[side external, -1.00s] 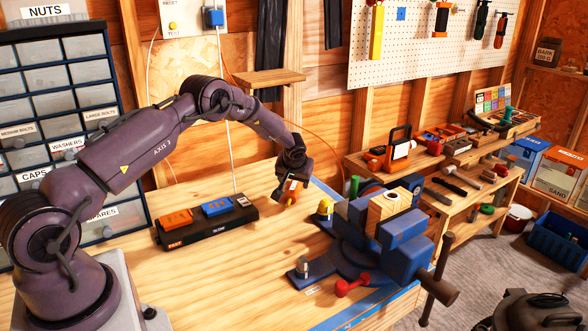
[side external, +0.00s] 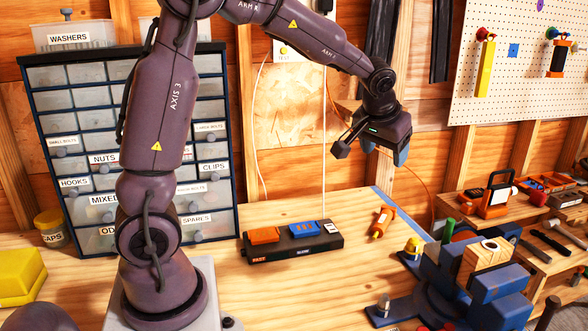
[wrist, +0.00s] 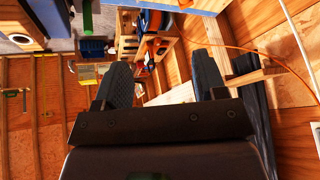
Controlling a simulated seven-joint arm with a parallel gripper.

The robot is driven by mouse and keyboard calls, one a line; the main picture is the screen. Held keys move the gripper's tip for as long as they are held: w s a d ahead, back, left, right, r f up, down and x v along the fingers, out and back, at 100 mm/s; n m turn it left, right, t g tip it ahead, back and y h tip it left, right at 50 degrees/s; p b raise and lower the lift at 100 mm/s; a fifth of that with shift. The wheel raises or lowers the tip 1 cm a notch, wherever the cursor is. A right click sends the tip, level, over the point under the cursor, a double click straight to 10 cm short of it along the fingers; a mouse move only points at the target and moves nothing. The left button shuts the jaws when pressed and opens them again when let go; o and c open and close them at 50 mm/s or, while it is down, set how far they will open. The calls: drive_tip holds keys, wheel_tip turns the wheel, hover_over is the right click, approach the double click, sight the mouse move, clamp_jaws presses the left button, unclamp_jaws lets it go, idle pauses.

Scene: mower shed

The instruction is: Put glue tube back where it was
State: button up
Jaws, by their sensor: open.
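The glue tube (side external: 383,222) looks orange with a yellowish tip and lies on the wooden bench, between the black box and the vise. Nothing is holding it. My gripper (side external: 371,150) is open and empty, well above the bench and roughly over the tube in the side view. In the wrist view my open gripper (wrist: 162,80) has its two fingers apart with nothing between them. The wrist camera looks across the shed, and I cannot make out the tube there.
A black box (side external: 318,247) with orange and blue parts stands left of the tube. A blue vise (side external: 440,275) clamps a wooden block (side external: 478,263) on the right. A drawer cabinet (side external: 68,125) stands behind my arm. The bench (side external: 360,265) is clear in front of the tube.

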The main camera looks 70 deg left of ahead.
drive_tip(key=s+d+r+m+h, duration=0.1)
drive_tip(key=s+d+m, duration=0.1)
drive_tip(key=s+d, duration=0.2)
drive_tip(key=s+d+r+m+h, duration=0.1)
drive_tip(key=s+d, duration=0.3)
drive_tip(key=s, duration=0.7)
drive_tip(key=s+d+r+m+t+h, duration=0.1)
drive_tip(key=s+d+r+m, duration=0.1)
drive_tip(key=s+d, duration=0.2)
drive_tip(key=s, duration=0.3)
drive_tip(key=shift+s+d+m+h, duration=0.3)
drive_tip(key=shift+d+h, duration=0.05)
drive_tip(key=shift+h, duration=0.05)
